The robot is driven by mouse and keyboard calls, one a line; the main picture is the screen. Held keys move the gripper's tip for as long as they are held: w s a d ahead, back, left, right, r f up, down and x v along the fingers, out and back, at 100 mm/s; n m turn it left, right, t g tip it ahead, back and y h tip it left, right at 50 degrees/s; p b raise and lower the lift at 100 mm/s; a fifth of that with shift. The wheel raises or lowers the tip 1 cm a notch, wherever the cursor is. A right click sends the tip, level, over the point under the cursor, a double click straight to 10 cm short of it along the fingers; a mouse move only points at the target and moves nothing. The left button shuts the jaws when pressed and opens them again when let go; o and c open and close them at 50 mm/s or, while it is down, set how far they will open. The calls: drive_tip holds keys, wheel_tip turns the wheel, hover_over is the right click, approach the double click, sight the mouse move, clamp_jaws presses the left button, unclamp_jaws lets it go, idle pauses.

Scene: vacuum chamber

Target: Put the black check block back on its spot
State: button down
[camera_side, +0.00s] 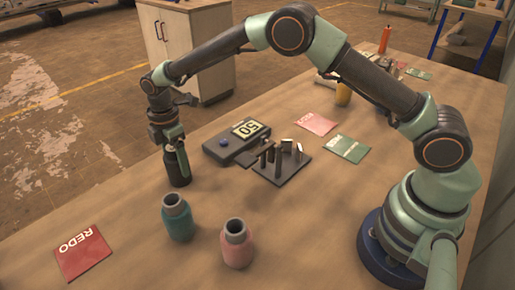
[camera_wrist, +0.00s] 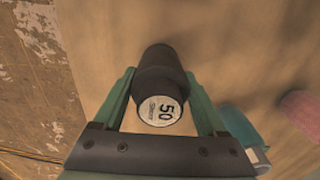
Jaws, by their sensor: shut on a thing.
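The black check block (camera_side: 178,170) is a dark, bottle-shaped cylinder at the left of the table in the side view. In the wrist view the block (camera_wrist: 160,75) shows a pale round face marked 50. My gripper (camera_side: 174,143) points down with its green fingers on either side of the block's upper part, shut on it; the fingers (camera_wrist: 160,100) also show in the wrist view. The block looks upright; I cannot tell whether its base touches the table. No marked spot for it is clear to me.
A teal bottle-shaped block (camera_side: 178,217) and a pink one (camera_side: 237,243) stand nearby, right of the held block. A grey device (camera_side: 225,150) displays 50. Beside it is a dark stand (camera_side: 283,172) with several upright pieces. A red REDO card (camera_side: 82,252) lies at front left.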

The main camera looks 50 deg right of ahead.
unclamp_jaws()
wheel_tip(320, 180, up, 11)
drive_tip(key=shift+r, duration=0.1)
drive_tip(key=shift+d+r, duration=0.1)
drive_tip(key=shift+r, duration=0.5)
drive_tip(key=s+d+r+m+t, duration=0.3)
drive_tip(key=s+d+r+m, duration=0.5)
drive_tip(key=d+r, duration=0.3)
drive_tip(key=s+d+f+m+t, duration=0.1)
drive_tip(key=s+d+m, duration=0.3)
drive_tip(key=s, duration=0.3)
drive_tip(key=s+d+f+m+t, duration=0.1)
drive_tip(key=s+d+m, duration=0.2)
drive_tip(key=s+m, duration=0.3)
drive_tip(key=shift+s+d+f+t, duration=0.15)
drive_tip(key=shift+s+d+t, duration=0.2)
drive_tip(key=shift+s, duration=0.4)
